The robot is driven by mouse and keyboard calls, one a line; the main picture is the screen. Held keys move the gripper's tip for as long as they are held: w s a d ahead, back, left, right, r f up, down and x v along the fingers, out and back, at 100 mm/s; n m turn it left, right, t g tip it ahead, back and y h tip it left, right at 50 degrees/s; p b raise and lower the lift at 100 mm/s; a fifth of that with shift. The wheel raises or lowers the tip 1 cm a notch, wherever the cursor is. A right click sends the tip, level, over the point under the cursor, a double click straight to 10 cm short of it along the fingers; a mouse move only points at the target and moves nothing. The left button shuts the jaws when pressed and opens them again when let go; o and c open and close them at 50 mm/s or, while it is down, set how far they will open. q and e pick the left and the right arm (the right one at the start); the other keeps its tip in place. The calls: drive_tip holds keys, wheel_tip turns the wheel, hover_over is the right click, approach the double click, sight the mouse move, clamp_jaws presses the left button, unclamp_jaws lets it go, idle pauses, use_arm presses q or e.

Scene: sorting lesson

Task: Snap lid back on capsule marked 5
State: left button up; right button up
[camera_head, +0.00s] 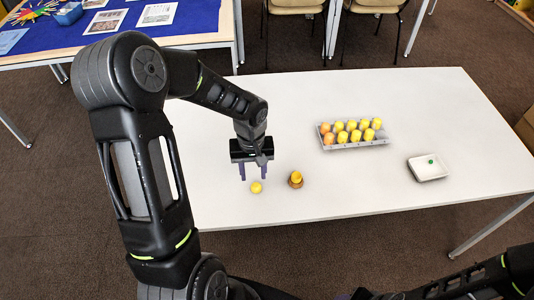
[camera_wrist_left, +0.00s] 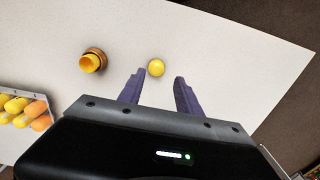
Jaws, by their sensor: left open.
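A small round yellow piece (camera_head: 256,187), which looks like the lid, lies on the white table near its front edge. It also shows in the left wrist view (camera_wrist_left: 156,68). A yellow open capsule half (camera_head: 296,176) sits in a brown holder (camera_head: 295,184) to its right; in the left wrist view the half (camera_wrist_left: 91,63) shows its hollow. No number 5 is readable. My left gripper (camera_head: 253,178) is open and empty, pointing down, its purple fingertips just behind the lid and apart from it. My right gripper (camera_head: 352,295) barely shows at the bottom edge; its jaws are unclear.
A grey carton (camera_head: 355,146) of several yellow and orange capsules stands farther back. The table (camera_head: 410,100) is otherwise clear. A blue-covered table (camera_head: 110,35) stands behind.

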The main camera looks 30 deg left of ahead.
sight(256, 185)
use_arm(q)
drive_tip(key=shift+w, duration=0.65)
drive_tip(key=shift+s+r, duration=0.1)
drive_tip(key=shift+s, duration=0.2)
drive_tip(key=shift+w+f, duration=0.15)
drive_tip(key=shift+f, duration=0.2)
wheel_tip(256, 185, down, 5)
drive_tip(key=b, duration=0.4)
drive_tip(key=shift+f+b, duration=0.65)
drive_tip(key=shift+f, duration=0.1)
use_arm(e)
drive_tip(key=shift+w+a+f, duration=0.1)
drive_tip(key=shift+w+f, duration=0.1)
drive_tip(key=shift+f, duration=0.6)
drive_tip(key=shift+w+d+f, duration=0.1)
drive_tip(key=shift+w+f, duration=0.15)
drive_tip(key=shift+f, duration=0.6)
drive_tip(key=shift+w+a+f, duration=0.1)
drive_tip(key=shift+w+f, duration=0.1)
drive_tip(key=shift+f, duration=0.6)
use_arm(q)
drive_tip(key=c, duration=0.7)
drive_tip(key=shift+c, duration=0.2)
drive_tip(key=shift+r, duration=0.1)
